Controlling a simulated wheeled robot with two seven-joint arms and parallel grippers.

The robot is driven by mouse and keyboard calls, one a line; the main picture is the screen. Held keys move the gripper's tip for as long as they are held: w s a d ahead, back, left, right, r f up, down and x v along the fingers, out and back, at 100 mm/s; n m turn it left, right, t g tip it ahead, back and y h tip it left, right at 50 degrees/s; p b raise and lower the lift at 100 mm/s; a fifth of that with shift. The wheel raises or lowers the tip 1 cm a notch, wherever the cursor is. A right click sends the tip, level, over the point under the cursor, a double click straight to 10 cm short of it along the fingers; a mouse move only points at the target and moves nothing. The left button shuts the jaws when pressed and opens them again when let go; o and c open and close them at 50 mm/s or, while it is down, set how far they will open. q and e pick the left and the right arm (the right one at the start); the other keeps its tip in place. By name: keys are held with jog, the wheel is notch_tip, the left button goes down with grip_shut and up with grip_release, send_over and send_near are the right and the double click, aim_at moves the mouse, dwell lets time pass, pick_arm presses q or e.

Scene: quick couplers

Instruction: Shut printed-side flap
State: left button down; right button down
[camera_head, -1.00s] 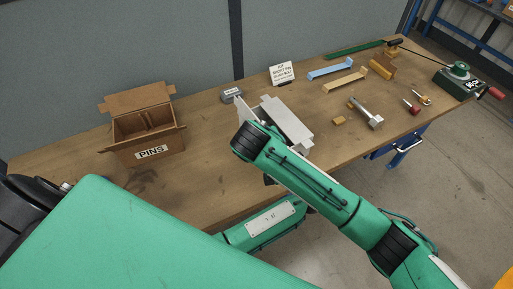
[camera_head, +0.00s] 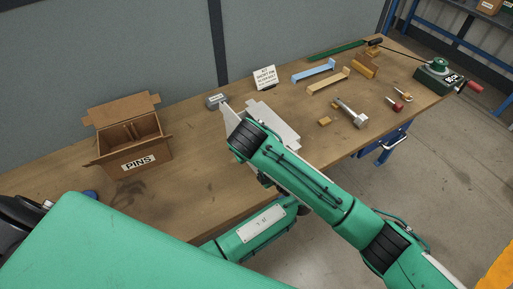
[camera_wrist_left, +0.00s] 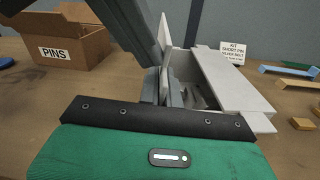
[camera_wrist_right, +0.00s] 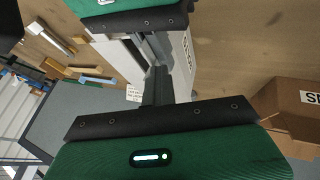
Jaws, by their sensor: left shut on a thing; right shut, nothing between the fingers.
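The cardboard box marked PINS (camera_head: 138,162) stands open on the table at left, its back flap (camera_head: 118,106) up and its printed-side flap (camera_head: 112,155) apparently folded outward. It also shows in the left wrist view (camera_wrist_left: 60,53) and partly in the right wrist view (camera_wrist_right: 290,98). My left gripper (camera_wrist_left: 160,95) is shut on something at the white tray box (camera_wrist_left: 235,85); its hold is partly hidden. My right gripper (camera_wrist_right: 157,85) is shut and empty, close to the tray box and left gripper. In the head view, my arm hides both fingertips.
A kit sign (camera_head: 265,77) and a grey labelled block (camera_head: 217,101) stand behind the tray box. Blue (camera_head: 314,71) and tan (camera_head: 328,82) brackets, a silver bolt (camera_head: 352,113) and a green crank device (camera_head: 437,75) lie to the right. The table between the two boxes is clear.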

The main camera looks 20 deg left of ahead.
pick_arm(q)
jog(key=c, duration=1.6)
grip_release()
pick_arm(e)
jog(key=shift+w+d+f, duration=0.1)
jog(key=shift+w+d, duration=0.2)
jog(key=shift+w, duration=0.1)
jog(key=shift+s, duration=0.1)
